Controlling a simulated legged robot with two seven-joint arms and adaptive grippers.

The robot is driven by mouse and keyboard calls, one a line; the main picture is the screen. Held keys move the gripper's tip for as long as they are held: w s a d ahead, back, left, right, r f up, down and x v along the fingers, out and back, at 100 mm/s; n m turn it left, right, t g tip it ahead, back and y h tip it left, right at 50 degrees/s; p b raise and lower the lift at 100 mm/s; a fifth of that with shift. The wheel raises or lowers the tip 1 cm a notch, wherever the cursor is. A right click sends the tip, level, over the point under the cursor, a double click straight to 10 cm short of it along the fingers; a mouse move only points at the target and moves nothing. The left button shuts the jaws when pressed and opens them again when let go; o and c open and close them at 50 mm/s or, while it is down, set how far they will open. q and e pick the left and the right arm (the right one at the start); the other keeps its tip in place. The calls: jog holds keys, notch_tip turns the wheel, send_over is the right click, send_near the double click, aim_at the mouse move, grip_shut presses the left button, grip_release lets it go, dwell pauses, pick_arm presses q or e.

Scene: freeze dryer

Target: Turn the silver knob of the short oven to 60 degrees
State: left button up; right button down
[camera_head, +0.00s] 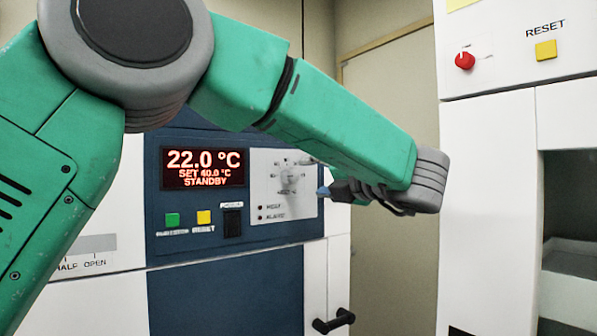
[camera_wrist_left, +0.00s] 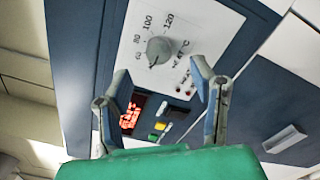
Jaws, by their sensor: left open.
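The short oven's silver knob (camera_head: 290,179) sits on a pale dial plate (camera_head: 270,207) on the blue control panel. In the left wrist view the knob (camera_wrist_left: 159,50) is round and grey, with scale numbers 60, 80, 100 and 120 around it. A dark mark shows at its lower edge, but I cannot tell its exact setting. My left gripper (camera_head: 327,191) is in front of the plate's right edge in the head view. In the wrist view the left gripper (camera_wrist_left: 160,70) is open and empty, its fingers spread around the line to the knob, apparently short of it. My right gripper is not in view.
The red display (camera_head: 203,168) reads 22.0 °C, SET 40.0 °C, STANDBY. Below are a green button (camera_head: 172,219), a yellow button (camera_head: 204,217) and a black switch (camera_head: 232,223). A dark handle (camera_head: 334,321) sticks out below. A white cabinet (camera_head: 490,190) stands at right.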

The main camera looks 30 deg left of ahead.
aim_at(295, 176)
pick_arm(q)
jog(key=x, duration=0.2)
jog(key=p+x, duration=0.1)
jog(key=x, duration=0.4)
jog(key=shift+s+a+f, duration=0.1)
jog(key=shift+s+a, duration=0.15)
jog(key=shift+a, duration=0.1)
jog(key=shift+w+a+f, duration=0.1)
jog(key=shift+a, duration=0.3)
jog(key=shift+d, duration=0.5)
jog(key=shift+c, duration=0.3)
jog(key=shift+d, duration=0.4)
jog(key=c, duration=1.1)
jog(key=shift+a, duration=0.1)
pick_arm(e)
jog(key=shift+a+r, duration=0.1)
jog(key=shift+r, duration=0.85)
